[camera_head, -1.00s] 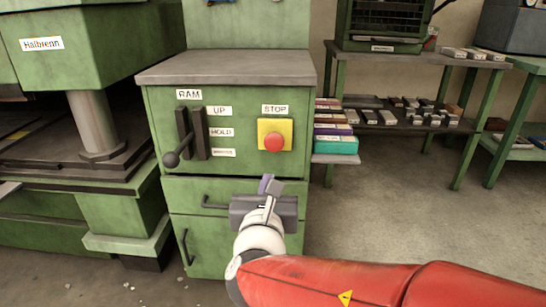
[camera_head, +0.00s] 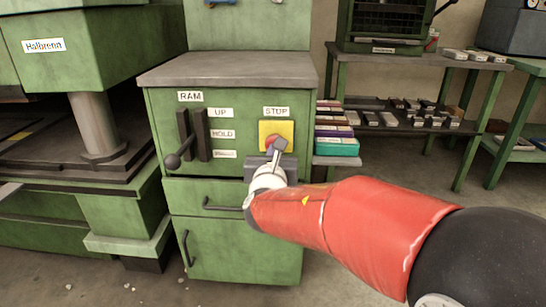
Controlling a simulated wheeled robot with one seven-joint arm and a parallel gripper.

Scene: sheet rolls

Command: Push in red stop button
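The red stop button (camera_head: 269,143) sits on a yellow square plate (camera_head: 287,128) below the STOP label (camera_head: 276,111), on the front of the green cabinet (camera_head: 240,245). My gripper (camera_head: 277,146) is directly in front of the button in this view and hides its lower right part. Its fingers look close together, with no object seen between them. I cannot tell whether the fingertips touch the button or whether it is pushed in.
The RAM lever (camera_head: 174,160) with its dark knob is left of the button. A drawer handle (camera_head: 220,204) sticks out below. A shelf with several colored boxes (camera_head: 337,146) stands close to the cabinet's right side.

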